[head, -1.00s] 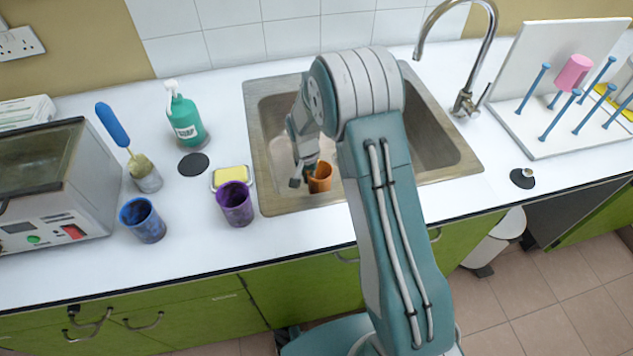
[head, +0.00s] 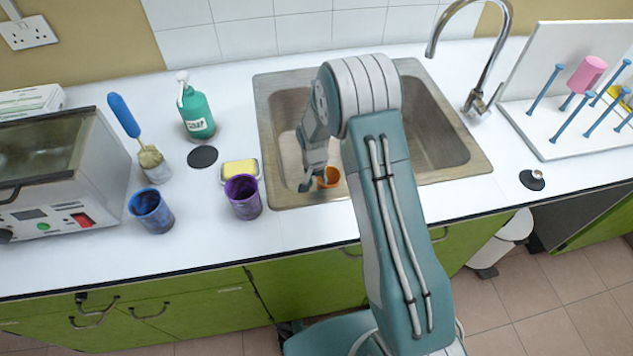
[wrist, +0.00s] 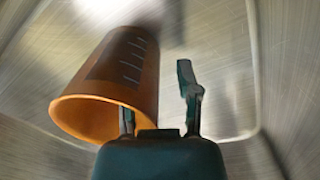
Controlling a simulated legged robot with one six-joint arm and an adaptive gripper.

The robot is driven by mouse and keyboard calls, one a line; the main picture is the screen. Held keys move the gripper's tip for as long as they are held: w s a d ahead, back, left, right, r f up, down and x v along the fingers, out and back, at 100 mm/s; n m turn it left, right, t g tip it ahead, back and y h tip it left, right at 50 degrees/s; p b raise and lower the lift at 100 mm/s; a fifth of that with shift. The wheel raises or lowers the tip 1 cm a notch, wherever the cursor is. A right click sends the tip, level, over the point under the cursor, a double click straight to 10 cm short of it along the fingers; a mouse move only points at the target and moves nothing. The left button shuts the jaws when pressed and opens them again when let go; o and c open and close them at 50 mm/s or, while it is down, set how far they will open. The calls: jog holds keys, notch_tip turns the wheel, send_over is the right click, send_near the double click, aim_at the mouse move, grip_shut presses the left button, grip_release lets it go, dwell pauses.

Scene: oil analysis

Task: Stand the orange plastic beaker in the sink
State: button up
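The orange plastic beaker (head: 331,179) is inside the sink (head: 262,150), toward its front left, with its mouth up in the head view. In the wrist view the beaker (wrist: 135,65), with graduation marks, fills the left side, its rim toward the camera. My gripper (head: 313,184) is down in the sink at the beaker's left. In the wrist view my gripper (wrist: 158,95) has its fingers apart. The right finger is clear of the beaker. The left finger overlaps the rim and its tip is hidden, so I cannot tell whether it touches. The beaker's base is blurred.
A purple cup (head: 243,197), a yellow sponge (head: 239,171) and a blue cup (head: 151,211) stand left of the sink. A green soap bottle (head: 195,110) is behind them. The tap (head: 487,70) rises at the back right, beside a drying rack (head: 545,135).

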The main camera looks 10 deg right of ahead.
jog(key=shift+d, duration=0.15)
jog(key=shift+r, duration=0.35)
notch_tip(320, 180, up, 12)
jog(key=shift+w+a+f, duration=0.15)
jog(key=shift+a+f, duration=0.1)
jog(key=shift+a, duration=0.05)
